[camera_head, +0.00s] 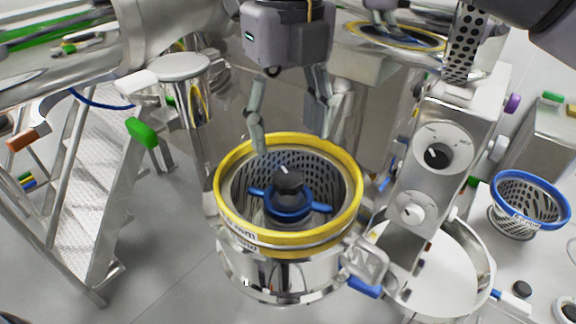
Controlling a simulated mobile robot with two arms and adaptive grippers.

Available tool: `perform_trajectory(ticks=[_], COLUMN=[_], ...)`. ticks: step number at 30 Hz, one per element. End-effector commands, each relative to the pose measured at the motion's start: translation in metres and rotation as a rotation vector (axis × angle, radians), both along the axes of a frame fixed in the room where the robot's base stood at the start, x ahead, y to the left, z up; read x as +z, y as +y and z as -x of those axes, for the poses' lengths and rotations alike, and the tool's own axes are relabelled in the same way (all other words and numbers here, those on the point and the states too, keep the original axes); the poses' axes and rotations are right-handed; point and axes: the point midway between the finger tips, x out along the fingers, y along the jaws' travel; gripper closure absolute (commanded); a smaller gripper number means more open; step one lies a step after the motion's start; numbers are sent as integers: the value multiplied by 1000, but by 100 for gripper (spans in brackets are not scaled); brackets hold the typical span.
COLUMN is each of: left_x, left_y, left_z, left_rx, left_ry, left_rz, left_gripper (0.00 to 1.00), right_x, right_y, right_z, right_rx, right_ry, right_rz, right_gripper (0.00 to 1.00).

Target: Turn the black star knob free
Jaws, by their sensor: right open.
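The black star knob (288,182) sits at the centre of a round perforated screen basket (240,180) with a yellow rim. A blue hub with short arms (290,208) is directly under the knob. My right gripper (292,140) hangs above the basket, pointing down, with its two fingers spread wide. The left finger is close to the basket's back rim and the right finger is a little higher. The fingers are apart from the knob and nothing is between them. My left gripper is not in view.
A steel control column with dials (437,150) stands to the right of the basket. A blue-rimmed basket (528,200) and small dark parts lie on the white surface at far right. Steel steps (95,190) stand at left. The space above the knob is clear.

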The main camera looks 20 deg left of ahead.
Motion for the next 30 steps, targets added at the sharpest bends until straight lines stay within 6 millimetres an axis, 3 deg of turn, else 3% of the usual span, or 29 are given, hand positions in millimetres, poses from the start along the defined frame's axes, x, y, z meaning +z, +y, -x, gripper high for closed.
perform_trajectory(ticks=[6,12,24,30], left_x=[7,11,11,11], left_y=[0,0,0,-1], left_z=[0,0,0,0], left_rx=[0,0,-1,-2], left_ry=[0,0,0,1], left_rz=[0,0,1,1], left_gripper=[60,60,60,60], right_x=[-43,-68,-76,-75], right_y=[0,0,0,0], right_z=[1,0,0,0], right_rx=[1,0,0,0], right_ry=[3,2,0,0], right_rz=[0,-1,-1,-1], right_gripper=[42,42,42,55])
